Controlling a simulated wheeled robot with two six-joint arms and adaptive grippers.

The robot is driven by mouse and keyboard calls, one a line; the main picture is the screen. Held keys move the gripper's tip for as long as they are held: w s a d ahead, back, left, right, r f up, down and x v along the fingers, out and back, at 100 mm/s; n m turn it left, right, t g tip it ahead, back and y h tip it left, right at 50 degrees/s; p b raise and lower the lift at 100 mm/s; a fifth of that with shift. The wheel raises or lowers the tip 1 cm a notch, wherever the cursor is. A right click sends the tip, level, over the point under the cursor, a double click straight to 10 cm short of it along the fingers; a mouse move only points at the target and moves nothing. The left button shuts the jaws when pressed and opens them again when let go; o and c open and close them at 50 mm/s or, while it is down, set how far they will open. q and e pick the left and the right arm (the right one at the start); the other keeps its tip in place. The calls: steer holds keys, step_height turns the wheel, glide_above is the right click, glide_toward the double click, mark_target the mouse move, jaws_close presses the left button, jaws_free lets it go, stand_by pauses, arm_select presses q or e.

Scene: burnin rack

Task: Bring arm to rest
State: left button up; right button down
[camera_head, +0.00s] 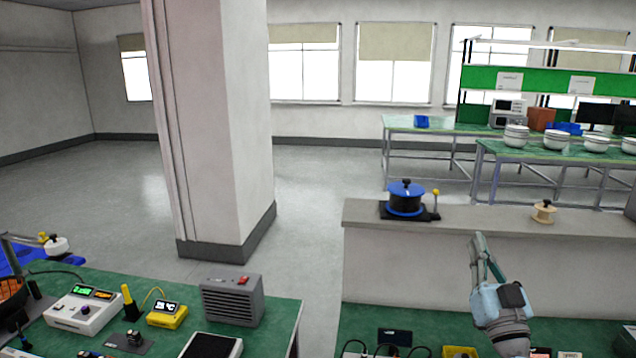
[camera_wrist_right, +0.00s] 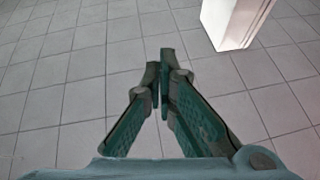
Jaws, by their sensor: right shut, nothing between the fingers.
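My right gripper (camera_head: 482,240) stands up in the head view at the lower right, in front of the light grey ledge. Its fingers point up and away from me. In the right wrist view my right gripper (camera_wrist_right: 160,58) has its two green fingers drawn together at the tips, with nothing between them. My left gripper is in neither view.
A blue-and-black spool (camera_head: 405,198) and a small wooden spool (camera_head: 543,212) stand on the ledge (camera_head: 400,245). The left green bench (camera_head: 275,325) holds a grey heater-like box (camera_head: 232,299), a yellow meter (camera_head: 167,314) and a white instrument (camera_head: 85,312). A thick pillar (camera_head: 215,120) stands behind.

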steer(key=s+a+f+n+g+y, duration=0.2)
steer(key=s+a+f+g, duration=0.15)
steer(key=f, duration=0.35)
steer(key=s+a+f+n+g+y, duration=0.2)
steer(key=s+a+f+g, duration=0.1)
steer(key=a+f, duration=0.3)
steer(key=s+a+f+n+g+y, duration=0.2)
steer(key=s+a+f+g, duration=0.15)
steer(key=f, duration=0.55)
steer(key=s+d+f+m+g+h, duration=0.1)
steer(key=s+d+f+g+h, duration=0.15)
steer(key=s+f, duration=0.45)
steer(key=s+d+f+m+g+h, duration=0.2)
steer(key=s+f+g, duration=0.15)
steer(key=s, duration=0.85)
steer(key=s+d+f+m+g+h, duration=0.15)
steer(key=s+f+g, duration=0.25)
steer(key=s, duration=0.5)
step_height(320, 180, down, 22)
steer(key=s+d+g+b, duration=0.1)
steer(key=d+b, duration=0.1)
steer(key=b, duration=0.1)
steer(key=s+f+g+b, duration=0.1)
steer(key=s+f+b, duration=0.2)
steer(key=s+f, duration=1.1)
steer(key=shift+d+f, duration=0.4)
steer(key=shift+f, duration=0.4)
